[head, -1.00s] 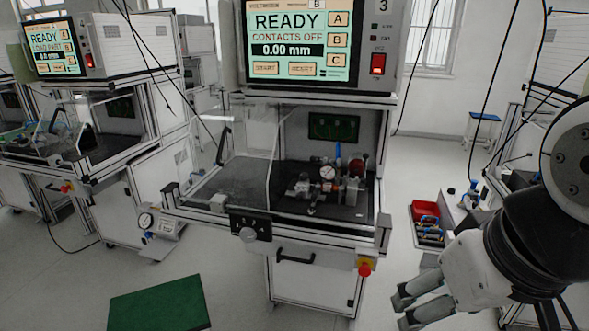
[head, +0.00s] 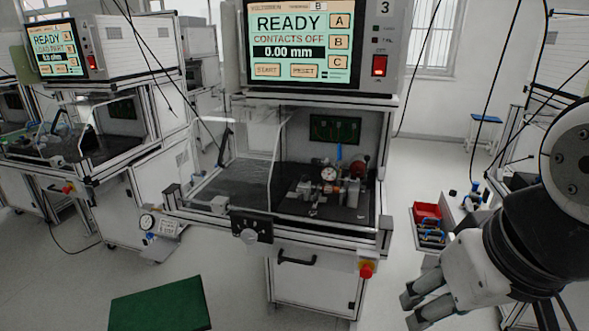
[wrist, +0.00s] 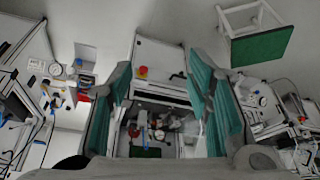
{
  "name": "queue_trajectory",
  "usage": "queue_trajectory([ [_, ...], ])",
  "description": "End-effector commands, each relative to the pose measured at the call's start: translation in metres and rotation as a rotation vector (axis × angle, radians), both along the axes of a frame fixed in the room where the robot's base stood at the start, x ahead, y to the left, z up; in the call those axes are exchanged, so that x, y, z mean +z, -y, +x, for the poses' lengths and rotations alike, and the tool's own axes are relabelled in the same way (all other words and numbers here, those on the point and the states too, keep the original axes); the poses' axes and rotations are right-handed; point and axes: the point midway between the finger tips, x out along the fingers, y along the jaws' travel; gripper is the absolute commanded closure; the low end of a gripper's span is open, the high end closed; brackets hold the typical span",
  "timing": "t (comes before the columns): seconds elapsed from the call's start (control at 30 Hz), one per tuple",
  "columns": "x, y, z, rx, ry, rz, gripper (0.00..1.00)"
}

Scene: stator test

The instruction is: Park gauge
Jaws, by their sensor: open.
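A dial gauge (head: 329,174) with a white round face stands among small fixtures inside the middle test station (head: 236,210). I cannot tell how it is mounted. The wrist view shows the station's interior (wrist: 155,127) only small and blurred. Another round gauge (head: 147,221) sits low beside the station's left side. The station's screen (head: 290,45) reads READY, CONTACTS OFF, 0.00 mm. My gripper (head: 411,309) is in front of the station at the lower right, apart from it. In the wrist view my gripper (wrist: 163,70) has its fingers spread wide with nothing between them.
A red bin and a tray of tools (head: 430,231) lie to the right of the station. An emergency stop (head: 366,269) and a black handle (head: 297,259) are on its front. A clear guard (head: 251,155) covers its left part. A green-topped stool (head: 160,304) stands on the floor.

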Motion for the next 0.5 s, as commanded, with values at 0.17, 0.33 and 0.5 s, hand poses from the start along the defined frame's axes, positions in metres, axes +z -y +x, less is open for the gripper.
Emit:
queue_trajectory([
  [0.17, -0.006, -0.006, 0.049, 0.014, 0.041, 0.059, 0.61],
  [0.33, -0.020, -0.013, 0.128, 0.004, 0.122, 0.121, 0.61],
  [0.5, -0.043, -0.014, 0.206, -0.031, 0.209, 0.132, 0.61],
])
